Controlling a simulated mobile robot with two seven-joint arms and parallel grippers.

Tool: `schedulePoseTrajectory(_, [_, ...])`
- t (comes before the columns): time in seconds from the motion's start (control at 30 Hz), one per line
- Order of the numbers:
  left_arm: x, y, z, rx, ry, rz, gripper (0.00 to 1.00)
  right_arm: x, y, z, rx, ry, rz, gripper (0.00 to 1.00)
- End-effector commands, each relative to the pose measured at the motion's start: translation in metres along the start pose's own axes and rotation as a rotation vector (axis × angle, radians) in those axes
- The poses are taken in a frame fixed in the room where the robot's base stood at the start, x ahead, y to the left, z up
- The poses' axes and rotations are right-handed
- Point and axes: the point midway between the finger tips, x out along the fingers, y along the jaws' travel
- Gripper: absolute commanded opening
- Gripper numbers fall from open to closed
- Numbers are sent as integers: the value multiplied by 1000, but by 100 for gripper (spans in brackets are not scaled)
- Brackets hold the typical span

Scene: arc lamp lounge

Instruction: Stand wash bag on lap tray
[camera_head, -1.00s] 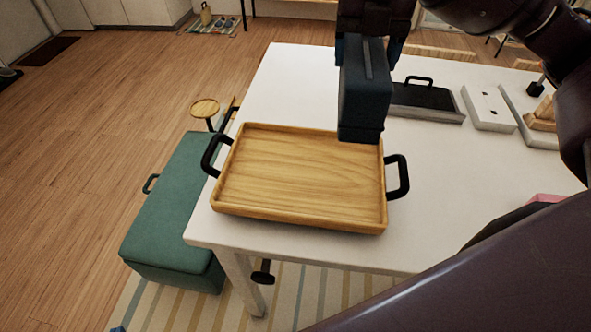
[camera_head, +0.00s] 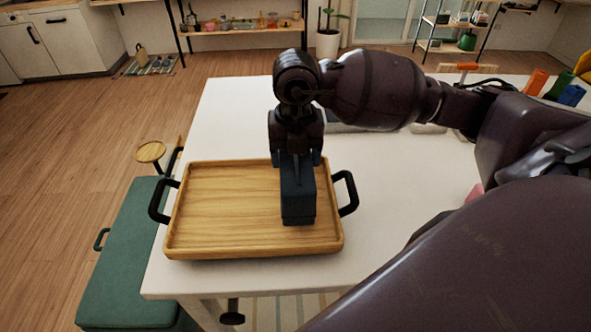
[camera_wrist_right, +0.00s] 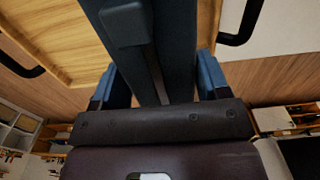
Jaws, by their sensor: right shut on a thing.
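The wash bag (camera_head: 298,197) is a dark navy upright block. My right gripper (camera_head: 297,160) is shut on its top and holds it from above. The bag also shows large between the fingers in the right wrist view (camera_wrist_right: 155,45). The lap tray (camera_head: 225,205) is a wooden tray with a raised rim and black side handles, lying on the white table. The bag is over the right part of the tray in the head view. I cannot tell whether its base touches the tray floor. My left gripper is not in view.
The white table (camera_head: 395,190) has bare surface right of the tray. My right arm hides much of its far part. A green bench (camera_head: 125,255) stands left of the table, with a small round wooden stand (camera_head: 150,152) near it. Orange, green and blue items stand at the far right.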

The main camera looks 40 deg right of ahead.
Motion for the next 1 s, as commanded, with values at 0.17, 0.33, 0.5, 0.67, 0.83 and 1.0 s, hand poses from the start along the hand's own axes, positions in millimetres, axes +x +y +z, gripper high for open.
schedulePoseTrajectory(0.17, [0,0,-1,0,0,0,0,10,0,0,1,1,1,28])
schedulePoseTrajectory(0.33, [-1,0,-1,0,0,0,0,33,0,0,1,2,0,28])
schedulePoseTrajectory(0.5, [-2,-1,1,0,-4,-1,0,44,0,0,0,-2,1,28])
schedulePoseTrajectory(0.67, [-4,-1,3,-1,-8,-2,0,44,0,0,0,-2,1,28])
schedulePoseTrajectory(0.83, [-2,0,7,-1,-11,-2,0,47,0,0,0,-1,1,28])
schedulePoseTrajectory(1.0, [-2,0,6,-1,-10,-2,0,47,0,0,0,-1,0,90])
